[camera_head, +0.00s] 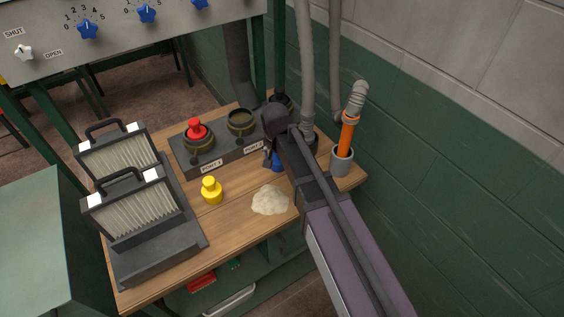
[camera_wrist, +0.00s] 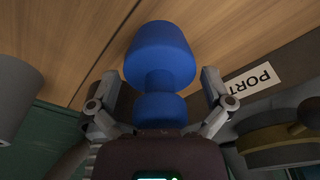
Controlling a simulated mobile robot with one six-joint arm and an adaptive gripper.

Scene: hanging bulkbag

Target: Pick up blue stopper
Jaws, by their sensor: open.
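The blue stopper (camera_wrist: 160,55) stands on the wooden table and lies between the two fingers of my gripper (camera_wrist: 158,90) in the wrist view. It has a wide rounded part, a narrower neck and another wider part nearer my palm. The fingers are spread, one on each side of the stopper. In the head view the blue stopper (camera_head: 278,164) is partly hidden by my arm, beside the port block. My gripper (camera_head: 271,157) shows there only in part, pointing down at it.
The port block (camera_head: 212,154) holds a red stopper (camera_head: 196,129) in one port. A yellow stopper (camera_head: 211,190) and a pale powder heap (camera_head: 270,200) are on the table. A grey cup (camera_head: 342,161) with an orange-handled tool stands right. Filters (camera_head: 128,205) stand left.

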